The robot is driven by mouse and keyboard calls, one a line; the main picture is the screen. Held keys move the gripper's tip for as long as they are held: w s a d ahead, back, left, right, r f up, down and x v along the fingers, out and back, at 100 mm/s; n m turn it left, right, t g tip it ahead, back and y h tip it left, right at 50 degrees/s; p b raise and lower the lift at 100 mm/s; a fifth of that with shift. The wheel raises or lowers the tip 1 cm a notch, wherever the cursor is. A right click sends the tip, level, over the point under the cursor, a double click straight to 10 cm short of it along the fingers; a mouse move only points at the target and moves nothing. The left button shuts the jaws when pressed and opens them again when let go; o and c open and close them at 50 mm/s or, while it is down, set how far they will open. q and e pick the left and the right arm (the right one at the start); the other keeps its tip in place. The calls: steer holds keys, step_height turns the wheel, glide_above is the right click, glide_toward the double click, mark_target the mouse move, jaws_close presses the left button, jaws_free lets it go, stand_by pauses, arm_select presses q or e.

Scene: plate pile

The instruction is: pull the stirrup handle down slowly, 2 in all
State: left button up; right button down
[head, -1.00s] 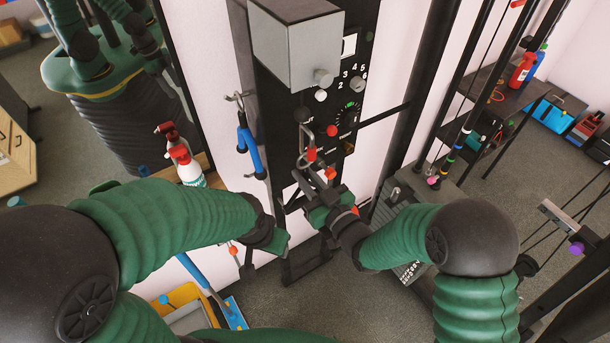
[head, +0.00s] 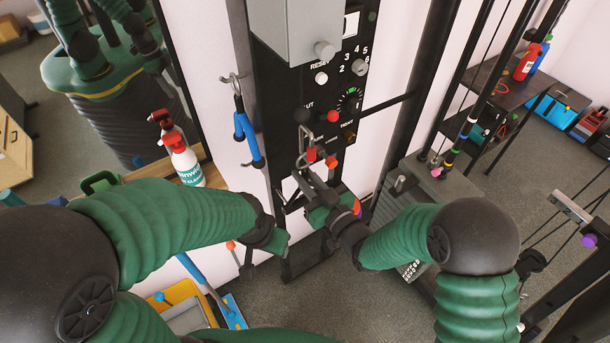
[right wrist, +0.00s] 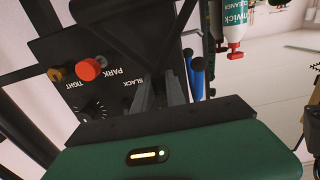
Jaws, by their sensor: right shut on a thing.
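The stirrup handle with red ends (head: 311,154) hangs from a metal clip in front of the dark control panel. My right gripper (head: 308,180) is shut on this handle just below the clip. The fingers and palm hide most of its grip. In the right wrist view, the two grey fingers (right wrist: 161,95) point towards the panel; the handle is hard to make out there. My left gripper (head: 272,237) is low and left of the right one; its fingers do not show clearly.
The control panel (head: 340,75) carries knobs and a red button (head: 333,116). A blue-gripped handle (head: 246,135) hangs on a wall hook at left. White spray bottles (head: 185,163) stand further left. Weight stacks and cable posts fill the right side.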

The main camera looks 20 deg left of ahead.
mark_target(305, 167)
step_height(305, 167, down, 2)
steer(key=shift+f+b, duration=0.25)
steer(key=shift+b, duration=0.9)
steer(key=shift+r+p, duration=0.95)
steer(key=shift+r, duration=0.5)
steer(key=shift+r+p, duration=0.8)
steer(key=shift+r, duration=0.35)
steer(key=shift+r+p, duration=0.7)
steer(key=shift+r, duration=0.5)
